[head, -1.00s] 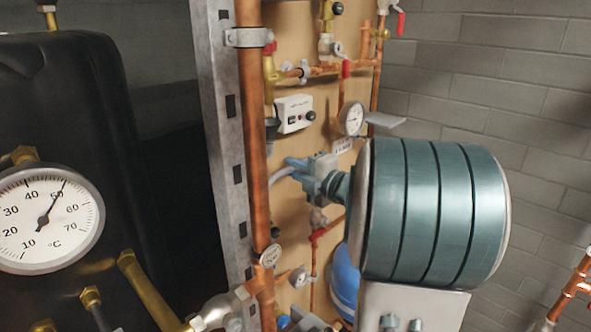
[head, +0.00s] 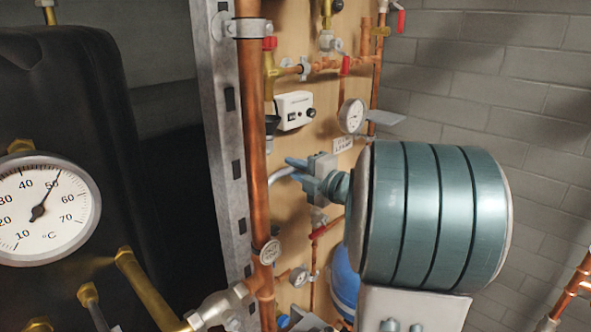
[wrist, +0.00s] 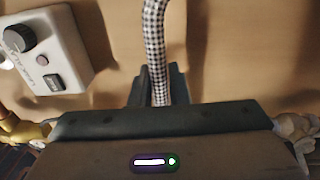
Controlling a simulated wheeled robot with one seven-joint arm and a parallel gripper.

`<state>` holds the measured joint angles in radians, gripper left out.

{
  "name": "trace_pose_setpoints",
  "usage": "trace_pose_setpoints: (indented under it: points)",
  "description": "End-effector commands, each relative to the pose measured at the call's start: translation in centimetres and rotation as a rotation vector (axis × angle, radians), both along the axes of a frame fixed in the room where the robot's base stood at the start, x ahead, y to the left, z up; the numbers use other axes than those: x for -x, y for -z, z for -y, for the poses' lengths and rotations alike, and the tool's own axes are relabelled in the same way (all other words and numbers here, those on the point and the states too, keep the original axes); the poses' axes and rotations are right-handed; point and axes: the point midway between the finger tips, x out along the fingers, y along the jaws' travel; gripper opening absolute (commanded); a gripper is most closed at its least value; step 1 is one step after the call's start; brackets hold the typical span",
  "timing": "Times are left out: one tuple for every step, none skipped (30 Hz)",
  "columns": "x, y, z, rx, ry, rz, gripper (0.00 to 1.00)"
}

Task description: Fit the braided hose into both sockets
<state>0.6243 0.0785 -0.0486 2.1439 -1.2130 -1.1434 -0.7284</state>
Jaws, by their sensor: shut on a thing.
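My gripper (head: 297,168) is in front of the wooden board in the head view, left of my large teal arm link. In the wrist view its fingers (wrist: 158,90) are shut on the braided hose (wrist: 154,45), which has a black-and-white check pattern. The hose runs up and out of the top of the wrist view, bending slightly. In the head view a short grey curved piece of the hose (head: 281,174) shows left of the gripper, close to the vertical copper pipe. The hose ends are hidden, and I cannot make out either socket.
A white control box (head: 294,110) is on the board (head: 325,101) above the gripper. A thick copper pipe (head: 251,130) and metal post stand left. A dial gauge (head: 351,116), red-handled valves and a blue vessel (head: 344,283) are nearby. A black tank with a thermometer (head: 43,208) is at left.

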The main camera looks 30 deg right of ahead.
Motion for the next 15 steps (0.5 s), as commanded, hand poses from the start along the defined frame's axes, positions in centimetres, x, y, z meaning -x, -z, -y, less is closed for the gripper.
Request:
trace_pose_setpoints:
  points:
    - [0.00,0.12,-0.01,0.001,0.000,0.001,0.00]
    - [-0.01,0.16,-0.01,0.001,0.000,0.001,0.00]
    - [-0.01,0.21,-0.01,0.001,0.000,0.001,0.00]
    - [-0.01,0.25,-0.01,0.001,0.000,0.001,0.00]
    - [-0.01,0.28,-0.01,0.001,0.000,0.001,0.00]
    - [-0.01,0.33,-0.01,0.001,0.000,0.001,0.00]
    - [-0.01,0.37,-0.01,0.001,0.000,0.001,0.00]
    - [-0.01,0.41,-0.01,0.001,0.000,0.001,0.00]
    - [-0.01,0.46,-0.01,0.001,0.000,0.001,0.00]
    - [0.00,0.50,-0.02,0.001,0.000,0.001,0.00]
    - [0.00,0.54,-0.02,0.001,0.000,0.001,0.00]
    - [0.00,0.59,-0.02,0.001,0.000,0.001,0.00]
    - [0.00,0.63,-0.02,0.001,0.000,0.001,0.00]
    - [0.00,0.65,-0.02,0.001,0.000,0.001,0.00]
    - [0.00,0.67,-0.02,0.001,0.000,0.001,0.00]
